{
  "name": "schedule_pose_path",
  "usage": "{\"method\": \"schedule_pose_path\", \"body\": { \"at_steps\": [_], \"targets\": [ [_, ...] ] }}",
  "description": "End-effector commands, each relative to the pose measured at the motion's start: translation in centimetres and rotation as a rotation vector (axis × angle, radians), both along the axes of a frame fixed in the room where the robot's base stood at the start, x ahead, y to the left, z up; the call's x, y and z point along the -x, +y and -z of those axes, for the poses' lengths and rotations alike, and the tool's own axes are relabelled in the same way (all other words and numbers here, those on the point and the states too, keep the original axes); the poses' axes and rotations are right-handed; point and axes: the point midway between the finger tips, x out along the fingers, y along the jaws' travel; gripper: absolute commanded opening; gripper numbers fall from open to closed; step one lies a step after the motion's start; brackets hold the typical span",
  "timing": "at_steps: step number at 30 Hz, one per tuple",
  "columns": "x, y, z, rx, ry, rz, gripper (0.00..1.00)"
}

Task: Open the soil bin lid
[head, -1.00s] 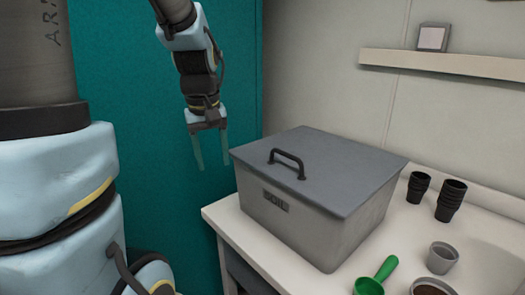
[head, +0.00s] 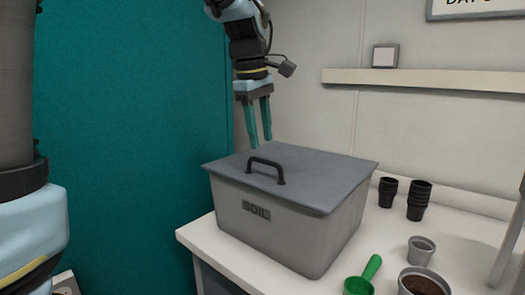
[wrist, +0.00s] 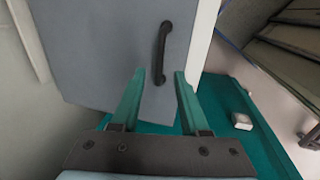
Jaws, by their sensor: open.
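The grey soil bin (head: 285,232) stands on the white bench with a "SOIL" label on its front. Its flat grey lid (head: 310,178) is closed and carries a black bar handle (head: 267,167) near the front edge. In the wrist view the lid (wrist: 105,50) fills the upper left, and the handle (wrist: 162,52) lies ahead of the fingers. My gripper (head: 258,142) is open and empty, pointing down above the lid's back left part, apart from the handle. It also shows in the wrist view (wrist: 160,82).
A green scoop (head: 362,278), a pot of soil (head: 423,284), a grey cup (head: 421,250) and stacks of black pots (head: 419,200) stand right of the bin. A wall shelf (head: 430,80) runs behind. A teal panel (head: 130,130) is at left.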

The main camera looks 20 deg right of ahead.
Motion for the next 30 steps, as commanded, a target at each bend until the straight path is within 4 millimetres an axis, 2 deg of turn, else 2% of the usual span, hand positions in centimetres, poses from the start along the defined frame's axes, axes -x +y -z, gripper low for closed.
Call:
{"method": "schedule_pose_path", "body": {
  "at_steps": [3, 9, 20, 30],
  "targets": [
    [-0.1, -0.3, 2.0, -0.003, 0.003, 0.000, 0.45],
    [-0.4, -0.7, 4.1, -0.001, 0.000, 0.001, 0.45],
    [-0.5, -0.7, 4.6, 0.000, 0.000, 0.001, 0.45],
    [-0.5, -0.7, 4.6, 0.000, 0.000, 0.001, 0.07]
  ]
}}
